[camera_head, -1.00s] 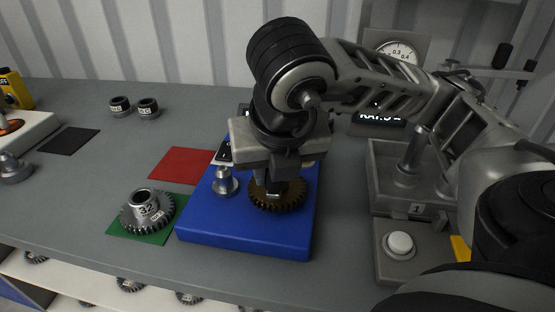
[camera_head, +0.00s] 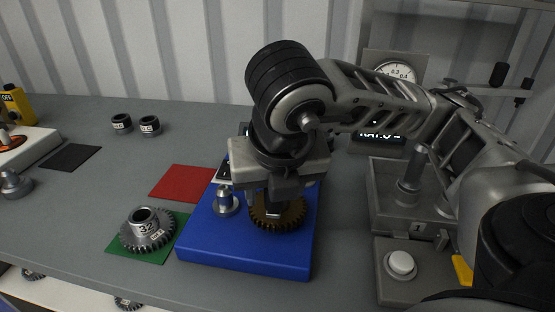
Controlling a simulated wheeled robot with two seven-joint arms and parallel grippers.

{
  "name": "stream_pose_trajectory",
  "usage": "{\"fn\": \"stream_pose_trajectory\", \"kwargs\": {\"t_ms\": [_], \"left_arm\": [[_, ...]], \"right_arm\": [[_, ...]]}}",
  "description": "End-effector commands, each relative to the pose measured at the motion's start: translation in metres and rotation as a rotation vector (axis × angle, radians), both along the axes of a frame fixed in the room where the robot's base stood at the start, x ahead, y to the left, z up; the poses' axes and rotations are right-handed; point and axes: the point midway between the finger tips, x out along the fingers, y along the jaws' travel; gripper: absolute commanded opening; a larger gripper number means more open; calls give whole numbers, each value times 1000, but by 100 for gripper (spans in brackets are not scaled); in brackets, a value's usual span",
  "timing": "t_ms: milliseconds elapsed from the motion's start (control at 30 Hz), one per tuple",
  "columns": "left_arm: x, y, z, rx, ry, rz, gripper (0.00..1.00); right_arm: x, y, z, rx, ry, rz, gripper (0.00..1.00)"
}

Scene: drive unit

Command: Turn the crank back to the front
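A blue base block (camera_head: 245,250) stands on the grey bench. It carries a bronze toothed gear (camera_head: 290,221) and a metal knob-topped post (camera_head: 225,203) left of the gear. My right arm comes in from the right, and its gripper (camera_head: 277,200) points down over the gear. The fingertips are close together at the gear's middle; the gripper body hides what lies between them, so a crank handle cannot be made out. My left gripper is out of view.
A steel gear marked 32 (camera_head: 146,231) sits on a green mat (camera_head: 120,246). A red mat (camera_head: 183,182) and a black mat (camera_head: 70,158) lie on the bench. Two small collars (camera_head: 150,126) stand behind. A grey fixture with a white button (camera_head: 401,263) is at the right.

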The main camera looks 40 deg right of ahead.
Motion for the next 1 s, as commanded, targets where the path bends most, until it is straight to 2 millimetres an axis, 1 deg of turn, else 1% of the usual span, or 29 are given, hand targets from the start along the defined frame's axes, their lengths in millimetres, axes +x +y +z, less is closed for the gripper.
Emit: {"fn": "stream_pose_trajectory", "kwargs": {"t_ms": [167, 367, 400, 500, 700, 833, 1000], "left_arm": [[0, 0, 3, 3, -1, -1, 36], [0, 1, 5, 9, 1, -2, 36], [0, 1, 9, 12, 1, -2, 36], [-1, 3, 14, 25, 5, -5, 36], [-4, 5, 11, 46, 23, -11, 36], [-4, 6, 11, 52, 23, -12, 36], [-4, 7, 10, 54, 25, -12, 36]], "right_arm": [[-5, 3, 20, -1, -8, 1, 48], [-16, 9, 48, -2, -9, 1, 48], [-18, 11, 58, -1, -10, 1, 48], [-26, 15, 79, -3, -9, 1, 48], [-40, 23, 115, -1, -5, 0, 48], [-46, 26, 131, -1, -3, 0, 48], [-51, 29, 142, -1, 0, 0, 48]]}}
